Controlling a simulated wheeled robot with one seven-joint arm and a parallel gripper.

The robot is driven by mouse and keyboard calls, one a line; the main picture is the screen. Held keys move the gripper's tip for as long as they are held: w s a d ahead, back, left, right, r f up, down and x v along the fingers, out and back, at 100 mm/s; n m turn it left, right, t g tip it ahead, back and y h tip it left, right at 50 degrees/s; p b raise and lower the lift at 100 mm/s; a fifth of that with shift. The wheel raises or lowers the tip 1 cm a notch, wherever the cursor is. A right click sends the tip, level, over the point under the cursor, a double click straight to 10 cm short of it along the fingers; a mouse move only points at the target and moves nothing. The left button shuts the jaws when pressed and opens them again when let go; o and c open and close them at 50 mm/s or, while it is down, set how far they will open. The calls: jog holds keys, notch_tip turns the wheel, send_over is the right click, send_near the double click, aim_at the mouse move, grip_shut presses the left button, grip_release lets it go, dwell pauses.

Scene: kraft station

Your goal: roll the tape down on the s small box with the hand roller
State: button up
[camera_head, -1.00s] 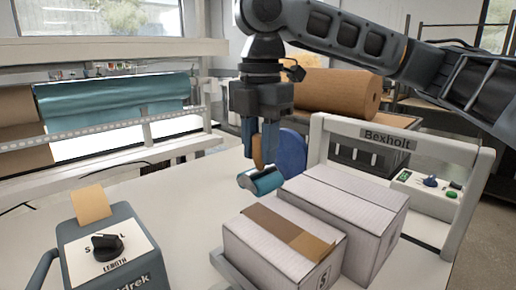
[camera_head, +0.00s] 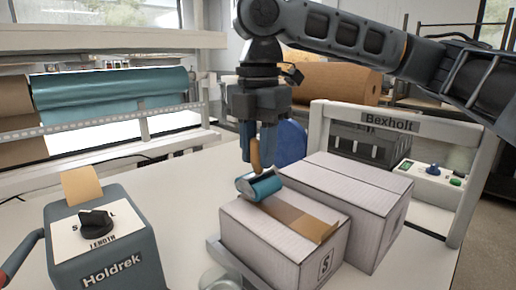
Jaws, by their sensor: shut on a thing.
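My gripper (camera_head: 254,150) is shut on the wooden handle of the hand roller (camera_head: 260,186). The roller has a teal cylinder and sits at the back left end of the small box's top, on or just above the tape; I cannot tell if it touches. The small white box (camera_head: 262,240) is marked S on its front right side. A brown tape strip (camera_head: 300,220) runs along its top, and its near end hangs past the front right edge, slightly raised.
A larger white box (camera_head: 348,182) stands right behind the small box. The Bexholt frame (camera_head: 318,125) rises behind it. The Holdrek tape dispenser (camera_head: 105,245) with a length knob stands at front left.

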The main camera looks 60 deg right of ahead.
jog(key=shift+f, duration=0.65)
dwell(0.8)
jog(key=shift+s, duration=0.15)
jog(key=shift+s+a, duration=0.3)
jog(key=shift+s, duration=0.65)
jog(key=shift+s, duration=0.1)
jog(key=shift+s+a+p, duration=0.3)
jog(key=shift+s+p, duration=0.2)
jog(key=shift+s, duration=0.4)
jog(key=shift+s+a+f, duration=0.1)
